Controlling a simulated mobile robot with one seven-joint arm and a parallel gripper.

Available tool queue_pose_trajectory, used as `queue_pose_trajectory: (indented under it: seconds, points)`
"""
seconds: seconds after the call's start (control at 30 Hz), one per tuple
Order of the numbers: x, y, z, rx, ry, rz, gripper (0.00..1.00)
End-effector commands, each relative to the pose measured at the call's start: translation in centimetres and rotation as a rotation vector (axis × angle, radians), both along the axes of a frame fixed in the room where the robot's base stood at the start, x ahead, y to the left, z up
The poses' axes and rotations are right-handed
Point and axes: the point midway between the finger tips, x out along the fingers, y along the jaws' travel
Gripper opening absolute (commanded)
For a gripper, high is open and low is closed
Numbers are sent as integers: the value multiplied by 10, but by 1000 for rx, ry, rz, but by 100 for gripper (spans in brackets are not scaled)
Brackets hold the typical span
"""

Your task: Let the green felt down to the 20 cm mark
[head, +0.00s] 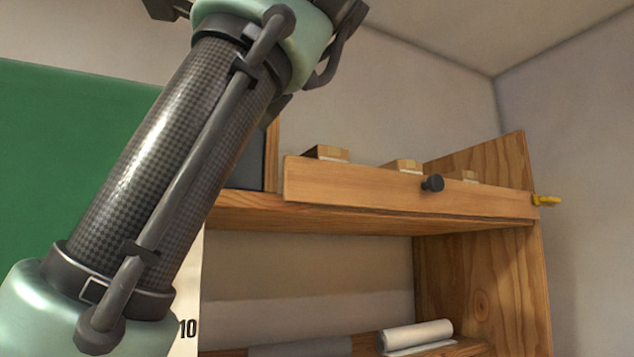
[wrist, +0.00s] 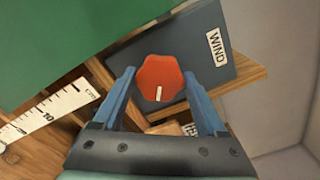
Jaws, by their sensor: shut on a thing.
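The green felt (head: 70,160) hangs as a broad sheet at the left of the head view, partly behind my arm. In the wrist view the felt (wrist: 60,28) fills the upper left. A white scale (wrist: 50,116) marked 10 and cm lies beside it; a strip of the scale (head: 187,300) shows beside my arm. The felt's level on the scale cannot be read. My gripper (wrist: 165,85) has its blue fingers shut on a red knob (wrist: 158,78) with a white line, before a dark panel (wrist: 205,45) labelled WIND.
A wooden shelf (head: 350,219) carries a front board (head: 360,190) with a black knob (head: 432,184) and several small boxes behind it. A yellow clamp (head: 546,200) sits at its right end. A white roll (head: 417,335) lies on the lower shelf.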

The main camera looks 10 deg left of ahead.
Motion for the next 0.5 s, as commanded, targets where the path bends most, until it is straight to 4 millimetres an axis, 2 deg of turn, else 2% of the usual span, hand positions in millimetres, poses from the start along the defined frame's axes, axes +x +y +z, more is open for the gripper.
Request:
queue_pose_trajectory:
  seconds: [0.5]
  points:
    - [0, 0, -1, 315, 217, 0, 19]
